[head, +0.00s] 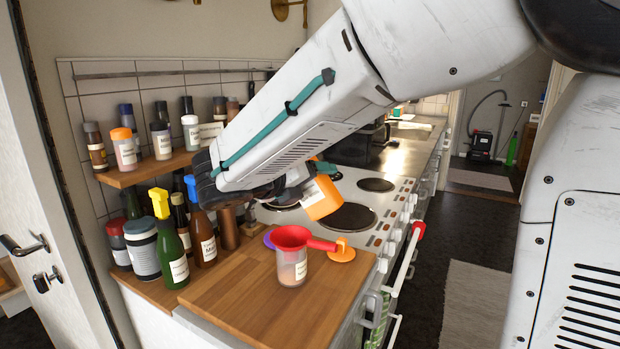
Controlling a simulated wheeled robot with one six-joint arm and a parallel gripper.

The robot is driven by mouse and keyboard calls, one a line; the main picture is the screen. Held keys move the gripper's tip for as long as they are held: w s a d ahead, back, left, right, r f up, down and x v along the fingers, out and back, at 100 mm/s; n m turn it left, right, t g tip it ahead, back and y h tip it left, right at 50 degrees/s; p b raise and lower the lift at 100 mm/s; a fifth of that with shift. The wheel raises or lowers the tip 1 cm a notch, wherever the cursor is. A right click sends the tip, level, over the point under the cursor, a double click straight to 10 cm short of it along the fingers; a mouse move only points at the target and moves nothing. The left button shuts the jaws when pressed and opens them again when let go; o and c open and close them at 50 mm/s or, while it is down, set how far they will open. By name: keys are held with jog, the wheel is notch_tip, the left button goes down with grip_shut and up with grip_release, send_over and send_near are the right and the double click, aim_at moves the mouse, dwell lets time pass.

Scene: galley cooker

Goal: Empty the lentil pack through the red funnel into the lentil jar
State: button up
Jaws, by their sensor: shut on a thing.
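The red funnel (290,237) sits in the mouth of a clear jar (292,270) with a white label, on the wooden worktop. The label is too small to read; I take it as the lentil jar. My gripper (308,180) is shut on an orange pack (323,199) with a white label, which I take as the lentil pack. The pack is tilted and held above and slightly right of the funnel, apart from it. My arm hides much of the gripper and part of the pack. Whether anything is pouring cannot be seen.
An orange lid-like piece (341,252) lies right of the jar. A green bottle with a yellow top (172,245) and several other bottles crowd the left. A spice shelf (150,170) is behind. The cooker (375,212) adjoins the worktop (250,305), whose front is clear.

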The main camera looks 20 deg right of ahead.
jog(key=shift+f+n+h, duration=0.1)
jog(key=shift+n+h, duration=0.2)
jog(key=shift+n, duration=0.3)
jog(key=shift+f+n+g+h, duration=0.4)
jog(key=shift+n+g, duration=0.1)
jog(key=shift+n, duration=0.4)
jog(key=shift+f+n, duration=0.2)
jog(key=shift+n, duration=0.1)
jog(key=shift+f, duration=0.1)
jog(key=shift+f+n+h, duration=0.25)
jog(key=shift+n+h, duration=0.05)
jog(key=shift+n, duration=0.1)
